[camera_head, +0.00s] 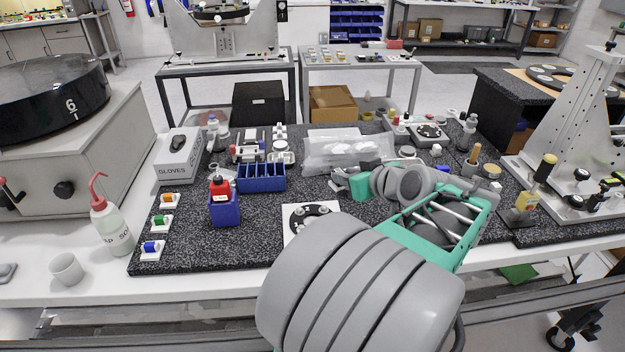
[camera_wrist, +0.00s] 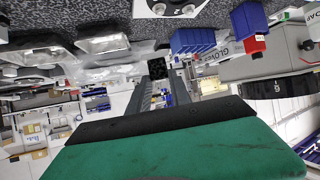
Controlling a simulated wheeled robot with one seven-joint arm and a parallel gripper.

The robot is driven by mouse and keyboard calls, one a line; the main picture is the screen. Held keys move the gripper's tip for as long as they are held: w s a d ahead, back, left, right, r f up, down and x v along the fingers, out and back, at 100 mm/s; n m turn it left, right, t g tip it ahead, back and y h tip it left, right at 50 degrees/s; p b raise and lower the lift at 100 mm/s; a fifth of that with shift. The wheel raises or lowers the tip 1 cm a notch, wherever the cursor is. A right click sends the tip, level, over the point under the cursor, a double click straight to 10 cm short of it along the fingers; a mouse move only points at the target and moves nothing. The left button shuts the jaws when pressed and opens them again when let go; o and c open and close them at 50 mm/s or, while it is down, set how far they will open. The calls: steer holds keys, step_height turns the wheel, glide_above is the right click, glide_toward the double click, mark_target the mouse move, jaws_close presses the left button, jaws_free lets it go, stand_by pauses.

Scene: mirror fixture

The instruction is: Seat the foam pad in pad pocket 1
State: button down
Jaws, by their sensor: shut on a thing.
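My gripper (camera_wrist: 169,74) stretches away from the wrist camera with two dark grey fingers, shut on a small dark piece between the tips, taken as the foam pad (camera_wrist: 170,78). In the head view the green-and-grey hand (camera_head: 359,186) is held above the speckled board, pointing left, and the pad cannot be made out there. A white square plate with a black ring fixture (camera_head: 299,219) lies on the board, left of my arm. It also shows at the top of the wrist view (camera_wrist: 178,9). Pad pocket 1 cannot be told apart.
Left of the plate stand a blue holder with a red-topped item (camera_head: 224,210) and a blue bin row (camera_head: 261,179). A gloves box (camera_head: 178,158), clear bags (camera_head: 345,152) and a metal stand (camera_head: 574,150) surround the area.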

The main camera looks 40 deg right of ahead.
steer(key=x, duration=0.4)
steer(key=a+f+p+x, duration=0.1)
steer(key=x, duration=0.4)
steer(key=p+x, duration=0.1)
steer(key=x, duration=0.3)
steer(key=shift+a+f, duration=0.35)
steer(key=shift+f, duration=0.15)
steer(key=f, duration=0.1)
steer(key=f+p, duration=0.1)
steer(key=f, duration=0.1)
steer(key=shift+w+f+p, duration=0.2)
steer(key=shift+w+p, duration=0.05)
steer(key=shift+p, duration=0.05)
steer(key=shift+f, duration=0.35)
steer(key=c, duration=1.2)
jaws_free()
